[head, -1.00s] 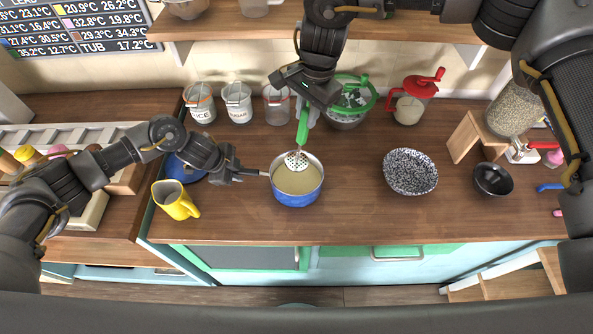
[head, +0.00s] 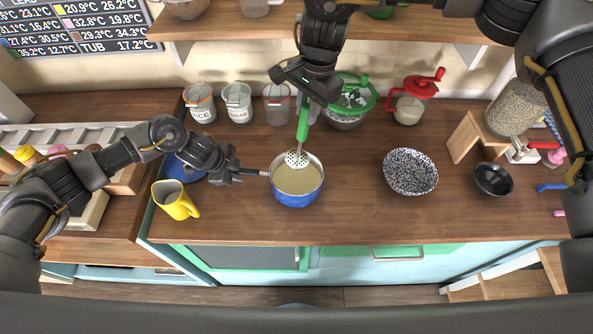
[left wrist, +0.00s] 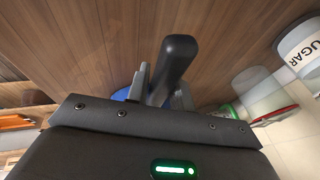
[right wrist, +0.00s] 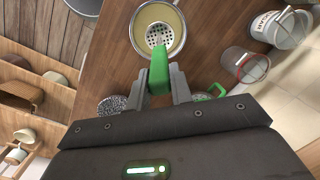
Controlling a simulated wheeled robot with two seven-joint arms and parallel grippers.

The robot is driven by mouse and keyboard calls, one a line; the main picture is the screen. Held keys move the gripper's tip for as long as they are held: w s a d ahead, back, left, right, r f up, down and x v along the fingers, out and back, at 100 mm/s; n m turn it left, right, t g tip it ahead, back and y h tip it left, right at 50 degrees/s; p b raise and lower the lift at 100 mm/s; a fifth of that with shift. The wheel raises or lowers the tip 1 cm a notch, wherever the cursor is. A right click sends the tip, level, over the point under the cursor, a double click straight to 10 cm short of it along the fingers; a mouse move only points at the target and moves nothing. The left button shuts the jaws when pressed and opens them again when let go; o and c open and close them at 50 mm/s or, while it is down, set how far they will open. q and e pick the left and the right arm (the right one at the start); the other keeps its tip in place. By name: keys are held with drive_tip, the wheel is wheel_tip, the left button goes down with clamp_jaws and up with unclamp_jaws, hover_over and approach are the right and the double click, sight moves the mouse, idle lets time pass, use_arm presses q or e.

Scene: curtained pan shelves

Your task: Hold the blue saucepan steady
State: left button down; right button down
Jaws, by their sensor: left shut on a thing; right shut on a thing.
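The blue saucepan (head: 297,199) stands upright on the wooden counter with pale yellowish contents inside. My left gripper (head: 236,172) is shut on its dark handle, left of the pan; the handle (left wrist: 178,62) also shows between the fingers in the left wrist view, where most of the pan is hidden. My right gripper (head: 306,104) is shut on the green handle (right wrist: 159,75) of a skimmer, above and behind the pan. The skimmer's white perforated head (right wrist: 159,36) is over the pan's contents, inside the rim; I cannot tell how deep it sits.
A yellow jug (head: 175,201) stands left of the pan. A speckled bowl (head: 410,172) and a black bowl (head: 492,180) are to the right. Canisters (head: 237,103), a green-rimmed spinner (head: 347,110) and a red-lidded jar (head: 410,104) line the back.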

use_arm(q)
drive_tip(key=c, duration=1.1)
unclamp_jaws()
drive_tip(key=shift+c, duration=0.2)
drive_tip(key=v, duration=1.2)
